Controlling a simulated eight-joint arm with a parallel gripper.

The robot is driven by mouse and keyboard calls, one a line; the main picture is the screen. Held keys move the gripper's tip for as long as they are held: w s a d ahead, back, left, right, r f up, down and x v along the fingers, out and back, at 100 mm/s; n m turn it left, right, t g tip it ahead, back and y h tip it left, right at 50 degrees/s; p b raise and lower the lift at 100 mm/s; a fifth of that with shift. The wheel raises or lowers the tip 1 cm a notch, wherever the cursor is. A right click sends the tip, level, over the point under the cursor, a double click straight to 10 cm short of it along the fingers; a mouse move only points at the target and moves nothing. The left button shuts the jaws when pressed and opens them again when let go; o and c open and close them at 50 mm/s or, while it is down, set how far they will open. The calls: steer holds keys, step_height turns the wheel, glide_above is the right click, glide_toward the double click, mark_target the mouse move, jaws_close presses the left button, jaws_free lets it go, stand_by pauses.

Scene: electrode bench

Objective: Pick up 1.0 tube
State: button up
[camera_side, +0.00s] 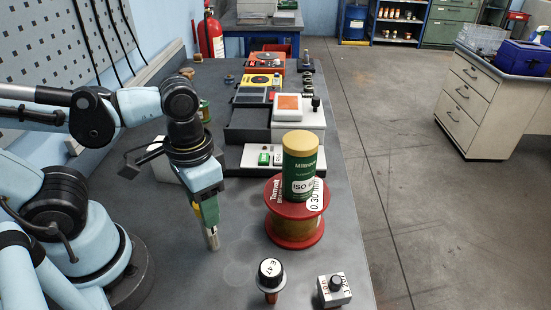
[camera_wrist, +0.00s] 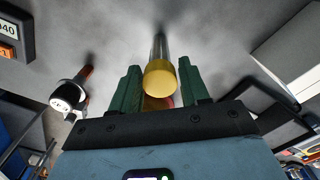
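In the wrist view a slim tube with a yellow end (camera_wrist: 160,78) and a grey, shiny shaft (camera_wrist: 160,47) lies between the green fingers of my gripper (camera_wrist: 160,66). In the side view my gripper (camera_side: 211,215) points down at the bench, left of the red spool. A grey tube end (camera_side: 213,240) and a bit of yellow show at its fingers; the rest is hidden. No 1.0 marking is readable on the tube.
A red wire spool (camera_side: 295,232) with a green, yellow-lidded canister (camera_side: 299,168) on it stands right of my gripper. A black-topped "E 47" piece (camera_side: 270,272) and a small grey box with a knob (camera_side: 334,291) stand in front. Instruments (camera_side: 301,120) fill the bench behind.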

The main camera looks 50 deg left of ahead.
jaws_close()
steer(key=shift+r, duration=0.1)
